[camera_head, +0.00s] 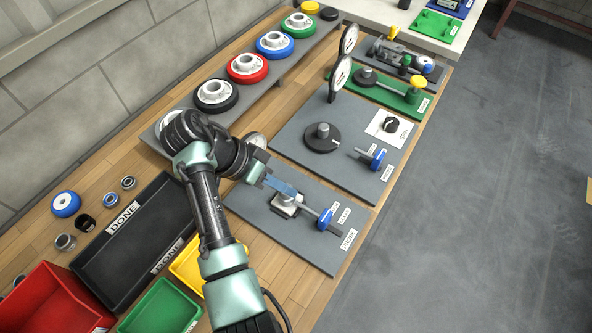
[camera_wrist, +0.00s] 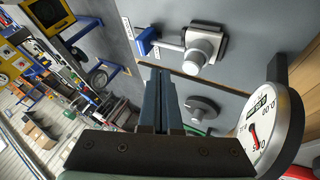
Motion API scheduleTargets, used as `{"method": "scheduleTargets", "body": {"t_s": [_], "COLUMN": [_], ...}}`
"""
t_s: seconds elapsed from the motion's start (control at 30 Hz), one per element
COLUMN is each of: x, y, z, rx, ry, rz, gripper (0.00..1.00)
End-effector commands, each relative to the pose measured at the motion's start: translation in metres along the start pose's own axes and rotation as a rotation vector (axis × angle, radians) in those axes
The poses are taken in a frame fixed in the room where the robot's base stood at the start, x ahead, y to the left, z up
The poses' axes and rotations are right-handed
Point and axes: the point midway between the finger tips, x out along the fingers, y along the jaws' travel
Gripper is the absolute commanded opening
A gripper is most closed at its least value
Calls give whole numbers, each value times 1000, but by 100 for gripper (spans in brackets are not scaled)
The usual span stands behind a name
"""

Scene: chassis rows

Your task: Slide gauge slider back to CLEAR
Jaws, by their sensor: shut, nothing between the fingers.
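The gauge slider's blue knob (camera_head: 326,219) sits at the end of a short rod from a grey block with a round post (camera_head: 287,204), on the nearest grey plate (camera_head: 262,218). Small labels, CLEAR (camera_head: 344,214) and PROBE (camera_head: 348,240), lie beside the knob; which one it lines up with is hard to tell. In the wrist view the blue knob (camera_wrist: 147,41) and round post (camera_wrist: 203,46) show beyond my fingers. My gripper (camera_head: 296,192) is shut and empty, above the plate near the block and apart from the knob. Its fingers (camera_wrist: 159,74) are together in the wrist view.
A dial gauge (camera_wrist: 270,130) stands close on the right in the wrist view. Further plates carry a black disc (camera_head: 322,140), another blue knob (camera_head: 378,158) and a yellow knob (camera_head: 418,82). Bins and a black DONE tray (camera_head: 115,285) lie at left. Open floor is at right.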

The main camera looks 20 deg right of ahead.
Motion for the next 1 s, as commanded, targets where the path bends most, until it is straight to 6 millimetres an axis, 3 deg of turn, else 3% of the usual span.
{"method": "scheduleTargets", "body": {"t_s": [0.5,0.7,1.0], "x": [84,96,96], "y": [0,-1,-1], "z": [0,0,0], "rx": [-1,-1,-1], "ry": [-3,-1,0], "rz": [-1,-3,-4], "gripper": [0,0,0]}}
